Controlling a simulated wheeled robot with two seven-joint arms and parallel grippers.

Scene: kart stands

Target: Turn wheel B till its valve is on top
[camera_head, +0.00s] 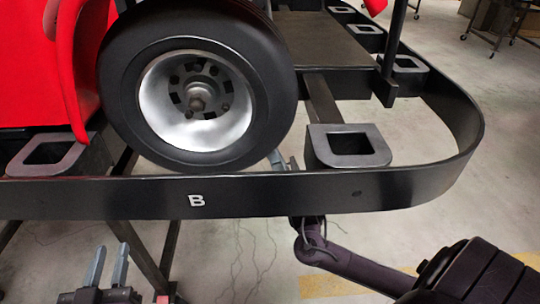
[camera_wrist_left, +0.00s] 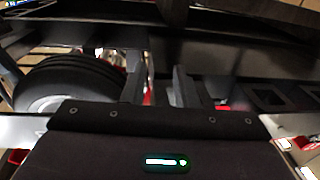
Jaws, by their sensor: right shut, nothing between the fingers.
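Wheel B (camera_head: 268,95) has a black tyre and a silver rim with a dark hub. It stands upright behind the black bumper bar (camera_head: 270,200) marked with a white B. I cannot make out its valve. A wheel with a pale rim shows at the left of the left wrist view (camera_wrist_left: 38,103). My left gripper (camera_head: 109,252) is open and empty, low in front of the bar; its two fingers stand apart in the left wrist view (camera_wrist_left: 157,85). My right gripper (camera_head: 276,158) is shut beside the tyre's lower right, partly hidden by the bar; I cannot tell whether it touches.
The bar curves around the kart's right side. Square black sockets stand inside it at right (camera_head: 348,146) and left (camera_head: 52,153). Red bodywork (camera_head: 30,70) is left of the wheel. Bare concrete floor (camera_head: 440,215) lies outside the bar. Stands with castors are at the far right.

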